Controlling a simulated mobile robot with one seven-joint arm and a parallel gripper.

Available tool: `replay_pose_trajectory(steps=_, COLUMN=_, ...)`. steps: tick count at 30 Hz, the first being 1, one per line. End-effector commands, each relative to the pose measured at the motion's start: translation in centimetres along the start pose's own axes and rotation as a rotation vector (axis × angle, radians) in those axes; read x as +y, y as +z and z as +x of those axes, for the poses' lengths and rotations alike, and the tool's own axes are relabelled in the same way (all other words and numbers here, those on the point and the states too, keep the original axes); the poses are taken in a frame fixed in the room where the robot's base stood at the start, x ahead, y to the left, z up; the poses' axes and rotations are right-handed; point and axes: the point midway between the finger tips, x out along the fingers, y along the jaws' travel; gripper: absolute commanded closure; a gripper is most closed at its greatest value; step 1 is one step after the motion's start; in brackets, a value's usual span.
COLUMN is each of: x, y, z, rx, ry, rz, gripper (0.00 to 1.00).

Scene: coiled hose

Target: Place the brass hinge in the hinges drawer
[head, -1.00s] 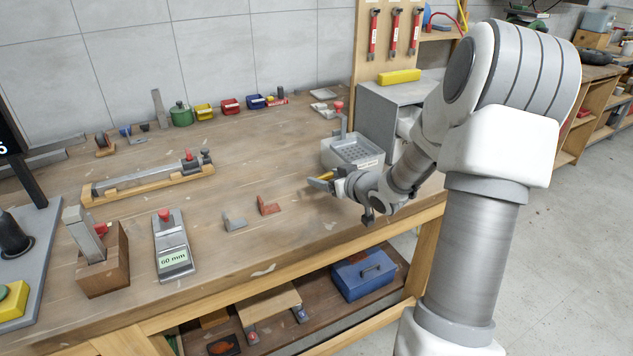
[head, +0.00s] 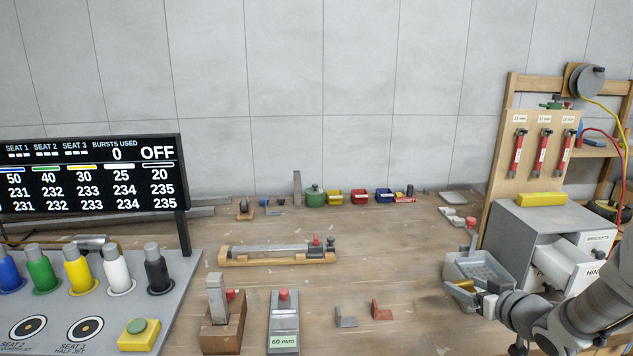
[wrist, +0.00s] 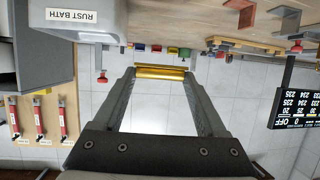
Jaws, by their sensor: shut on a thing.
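My gripper (head: 470,291) is shut on the brass hinge (head: 463,285), beside the front left of the grey rust bath. In the wrist view the hinge (wrist: 160,72) is a shiny gold bar across my two fingertips (wrist: 160,74). The grey drawer cabinet (head: 520,228) stands at the right of the bench. Its upper label reads BRACKETS. Below it, a drawer labelled HIN (head: 592,272) appears to stand out from the cabinet; my arm hides the rest of the label and much of its front.
The rust bath (head: 478,266) stands between my gripper and the cabinet; its label shows in the wrist view. Small grey (head: 345,317) and red (head: 382,309) brackets lie left of my gripper. A yellow block (head: 541,199) tops the cabinet. The middle of the bench is mostly clear.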

Motion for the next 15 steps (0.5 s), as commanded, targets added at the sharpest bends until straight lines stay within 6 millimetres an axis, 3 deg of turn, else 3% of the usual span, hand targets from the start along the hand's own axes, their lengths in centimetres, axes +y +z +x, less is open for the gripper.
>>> replay_pose_trajectory(steps=1, x=-2.4, y=-1.6, z=0.3, rx=0.003, ry=-0.024, rz=-0.009, gripper=0.83)
replay_pose_trajectory(steps=3, x=-5.5, y=-2.8, z=0.8, rx=0.006, ry=-0.048, rz=-0.016, gripper=0.83)
replay_pose_trajectory(steps=9, x=-13.6, y=-5.0, z=1.2, rx=0.003, ry=-0.102, rz=-0.037, gripper=0.83)
replay_pose_trajectory(steps=15, x=-18.5, y=-5.7, z=0.6, rx=-0.008, ry=-0.132, rz=-0.056, gripper=0.83)
